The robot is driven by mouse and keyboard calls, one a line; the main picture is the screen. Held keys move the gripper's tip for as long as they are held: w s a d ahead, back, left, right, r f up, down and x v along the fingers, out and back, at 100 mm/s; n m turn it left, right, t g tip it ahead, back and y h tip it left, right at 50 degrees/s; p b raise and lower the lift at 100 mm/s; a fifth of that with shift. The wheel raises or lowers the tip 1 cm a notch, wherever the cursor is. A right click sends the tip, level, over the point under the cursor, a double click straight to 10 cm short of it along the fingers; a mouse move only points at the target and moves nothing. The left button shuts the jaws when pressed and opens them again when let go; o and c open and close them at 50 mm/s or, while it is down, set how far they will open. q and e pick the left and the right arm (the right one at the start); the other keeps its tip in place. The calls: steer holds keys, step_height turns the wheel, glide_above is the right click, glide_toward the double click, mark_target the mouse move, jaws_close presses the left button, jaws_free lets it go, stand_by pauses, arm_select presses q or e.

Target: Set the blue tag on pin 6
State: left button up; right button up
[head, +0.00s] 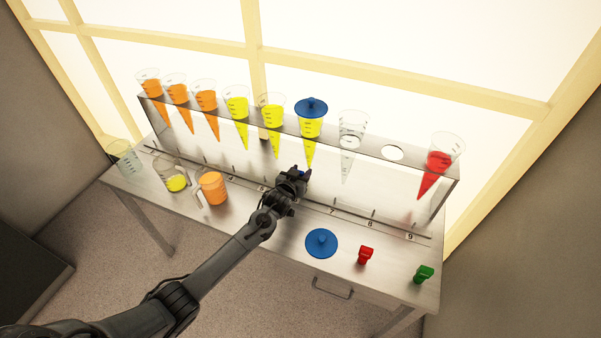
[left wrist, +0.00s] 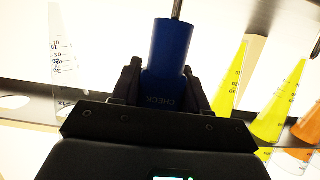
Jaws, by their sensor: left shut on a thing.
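My left gripper (head: 293,181) is shut on the blue tag and holds it at the front of the shelf, around the pin 6 place. In the left wrist view the blue tag (left wrist: 171,58) stands between the two fingers, with lettering on its face. A thin metal pin (left wrist: 177,9) shows at the tag's top edge; I cannot tell whether the tag is on it or in front of it. In the head view only a small dark blue bit of the tag (head: 306,174) shows. The gripper hides label 6. My right gripper is not in view.
The steel rack (head: 400,169) holds cones with orange, yellow and red juice, one empty cone (head: 352,128) and one empty hole (head: 392,153). A blue disc lid (head: 321,243), red tag (head: 365,255) and green tag (head: 424,274) lie at front right. Beakers, including an orange one (head: 213,188), stand left.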

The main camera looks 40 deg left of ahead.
arm_select(q)
steer(key=shift+f+b, duration=0.35)
steer(key=shift+f, duration=0.3)
stand_by(0.7)
steer(key=shift+f, duration=0.7)
steer(key=o, duration=1.2)
steer(key=shift+s, duration=0.1)
